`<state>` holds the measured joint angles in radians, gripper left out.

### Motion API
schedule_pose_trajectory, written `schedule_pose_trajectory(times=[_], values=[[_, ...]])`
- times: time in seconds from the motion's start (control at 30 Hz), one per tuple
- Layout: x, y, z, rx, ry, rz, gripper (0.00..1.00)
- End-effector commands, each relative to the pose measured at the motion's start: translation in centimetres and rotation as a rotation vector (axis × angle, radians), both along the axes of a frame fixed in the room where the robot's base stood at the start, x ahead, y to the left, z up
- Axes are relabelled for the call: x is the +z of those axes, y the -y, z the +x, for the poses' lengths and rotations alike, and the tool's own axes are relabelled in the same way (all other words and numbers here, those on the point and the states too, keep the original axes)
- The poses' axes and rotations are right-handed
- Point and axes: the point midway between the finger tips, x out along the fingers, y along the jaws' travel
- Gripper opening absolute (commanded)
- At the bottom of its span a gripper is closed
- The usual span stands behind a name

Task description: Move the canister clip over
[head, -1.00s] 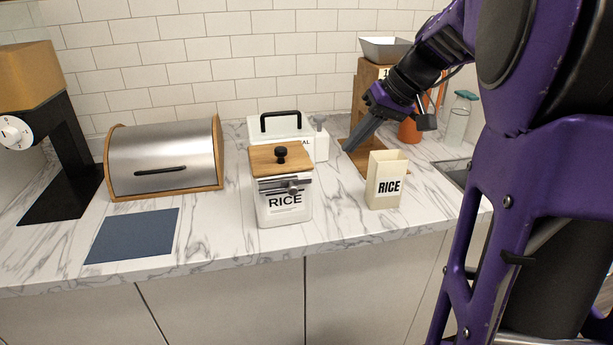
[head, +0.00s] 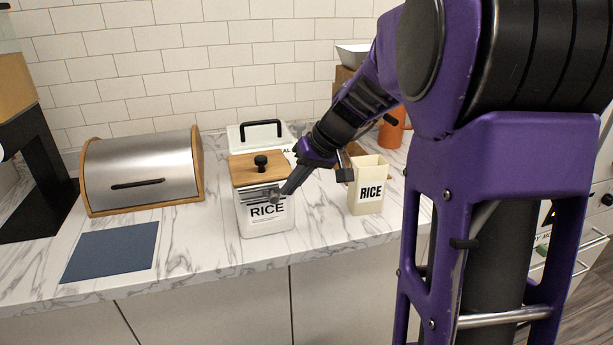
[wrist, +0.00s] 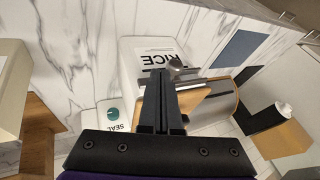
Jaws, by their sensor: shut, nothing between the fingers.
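The canister (head: 262,218) is white, labelled RICE, with a wooden lid (head: 245,170) and black knob. It stands upright on the counter and also shows in the wrist view (wrist: 135,62). The grey metal clip (head: 258,194) lies across its front, just under the lid; its round part shows beside my fingers in the wrist view (wrist: 178,71). My gripper (head: 285,191) is shut and empty, with its tips at the right end of the clip. The fingers (wrist: 158,76) hide part of the clip and lid in the wrist view; I cannot tell whether they touch.
An open cream RICE box (head: 368,207) stands right of the canister. A white box with a black handle (head: 262,123) is behind it. A steel bread box (head: 140,165) and a blue mat (head: 112,250) are to the left. The counter's front strip is clear.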

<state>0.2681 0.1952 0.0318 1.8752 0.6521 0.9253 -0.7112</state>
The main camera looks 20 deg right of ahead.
Motion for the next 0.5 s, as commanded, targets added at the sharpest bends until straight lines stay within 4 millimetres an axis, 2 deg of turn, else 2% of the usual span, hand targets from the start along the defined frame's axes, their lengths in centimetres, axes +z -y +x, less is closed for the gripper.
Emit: schedule_pose_trajectory(times=[0.4, 0.5], values=[[-0.1, -0.5, 0.0, 0.0, 0.001, 0.0, 0.0], [-0.2, -1.5, 0.0, 0.001, 0.002, 0.0, 0.0]])
